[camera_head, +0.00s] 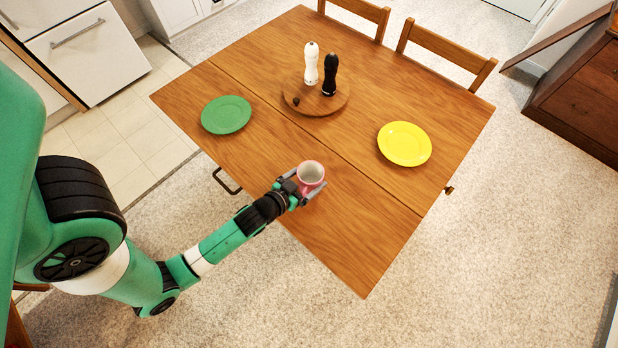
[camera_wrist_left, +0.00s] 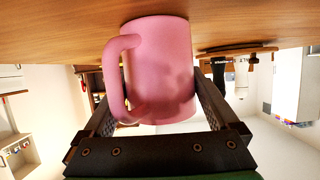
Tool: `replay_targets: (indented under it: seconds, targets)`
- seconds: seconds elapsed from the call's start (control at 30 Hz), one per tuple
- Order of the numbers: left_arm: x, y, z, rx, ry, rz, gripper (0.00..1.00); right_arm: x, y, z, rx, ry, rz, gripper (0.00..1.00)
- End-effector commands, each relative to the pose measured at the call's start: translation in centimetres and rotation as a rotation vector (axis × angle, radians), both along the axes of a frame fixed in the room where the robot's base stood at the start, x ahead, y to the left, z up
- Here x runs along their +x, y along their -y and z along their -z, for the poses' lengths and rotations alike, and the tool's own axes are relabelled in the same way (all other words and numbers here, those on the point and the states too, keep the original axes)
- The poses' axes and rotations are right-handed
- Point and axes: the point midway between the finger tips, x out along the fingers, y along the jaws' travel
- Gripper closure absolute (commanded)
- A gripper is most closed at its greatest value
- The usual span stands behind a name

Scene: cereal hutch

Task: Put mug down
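A pink mug (camera_head: 311,174) is upright at the near edge of the wooden table (camera_head: 350,240). Its open rim faces up and its inside looks pale and empty. My left gripper (camera_head: 304,189) reaches in from the left with one finger on each side of the mug, shut on its body. In the left wrist view, which is upside down, the mug (camera_wrist_left: 160,70) sits between the fingers (camera_wrist_left: 155,112), with its handle on the left. Its base is at or very close to the tabletop; I cannot tell if it touches. My right gripper is not in view.
A green plate (camera_head: 226,115) lies to the left and a yellow plate (camera_head: 404,144) to the right. A round wooden board (camera_head: 330,104) at the back holds a white mill (camera_head: 311,64) and a black mill (camera_head: 330,74). The tabletop around the mug is clear. Chairs stand behind.

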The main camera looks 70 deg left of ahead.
Motion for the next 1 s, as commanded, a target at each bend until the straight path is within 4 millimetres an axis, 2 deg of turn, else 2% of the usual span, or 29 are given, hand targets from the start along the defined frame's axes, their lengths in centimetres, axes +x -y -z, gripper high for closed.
replay_targets:
  seconds: [0.37, 0.47, 0.63, 0.77, 0.83, 1.0]
  targets:
    - [-0.6, 0.4, -0.2, -0.001, -0.003, 0.000, 0.00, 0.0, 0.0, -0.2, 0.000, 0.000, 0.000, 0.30]
    - [-1.9, 1.1, -0.9, -0.001, -0.004, 0.002, 0.00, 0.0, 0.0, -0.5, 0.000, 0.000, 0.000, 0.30]
    - [-5.3, 3.1, -2.4, 0.000, -0.005, 0.004, 0.00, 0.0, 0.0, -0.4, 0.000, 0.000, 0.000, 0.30]
    - [-7.7, 4.5, -3.3, 0.002, -0.003, 0.006, 0.00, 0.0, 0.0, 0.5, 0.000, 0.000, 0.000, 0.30]
    - [-8.4, 5.2, -3.5, 0.000, -0.006, 0.011, 0.00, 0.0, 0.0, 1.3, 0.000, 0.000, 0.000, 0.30]
    - [-9.6, 5.6, -4.4, 0.001, -0.002, 0.003, 0.00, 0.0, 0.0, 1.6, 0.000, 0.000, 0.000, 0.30]
